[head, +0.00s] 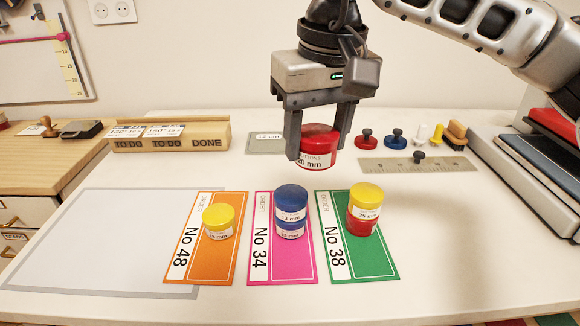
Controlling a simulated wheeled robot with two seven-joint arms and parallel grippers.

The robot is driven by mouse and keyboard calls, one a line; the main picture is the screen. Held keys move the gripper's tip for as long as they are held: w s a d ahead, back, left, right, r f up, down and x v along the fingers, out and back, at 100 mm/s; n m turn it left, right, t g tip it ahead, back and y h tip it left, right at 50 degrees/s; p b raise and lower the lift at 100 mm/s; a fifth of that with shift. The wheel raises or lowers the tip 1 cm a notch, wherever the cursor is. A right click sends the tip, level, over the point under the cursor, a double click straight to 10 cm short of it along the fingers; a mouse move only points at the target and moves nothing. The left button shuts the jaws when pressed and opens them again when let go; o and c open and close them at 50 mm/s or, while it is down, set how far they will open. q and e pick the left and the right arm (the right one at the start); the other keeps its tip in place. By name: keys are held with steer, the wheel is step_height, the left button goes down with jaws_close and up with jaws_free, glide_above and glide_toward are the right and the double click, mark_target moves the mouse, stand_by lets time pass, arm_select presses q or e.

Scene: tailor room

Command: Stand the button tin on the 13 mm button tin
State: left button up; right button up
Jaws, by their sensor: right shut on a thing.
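My right gripper (319,132) is shut on a red button tin (318,149) whose label reads 20 mm. It holds the tin upright above the table, behind the order cards. A blue tin (291,203) whose label seems to read 13 mm stands on another blue tin (291,229) on the pink No 34 card (283,265). The held tin is up and slightly right of this stack, apart from it. My left gripper is not in view.
A yellow tin (219,221) stands on the orange No 48 card (199,263). On the green No 38 card (363,262), a yellow tin (366,196) sits on a red one (362,224).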

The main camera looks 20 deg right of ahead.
glide_toward(289, 192)
steer(key=shift+d+f, duration=0.1)
steer(key=shift+f, duration=0.5)
steer(key=shift+w+f, duration=0.3)
steer(key=shift+f, duration=0.05)
steer(key=f, duration=0.3)
steer(key=shift+w+f+p, duration=0.2)
steer(key=shift+w+p, duration=0.1)
steer(key=shift+p, duration=0.05)
steer(key=shift+f, duration=0.15)
steer(key=shift+f, duration=0.1)
steer(key=shift+f, duration=0.15)
steer(key=o, duration=1)
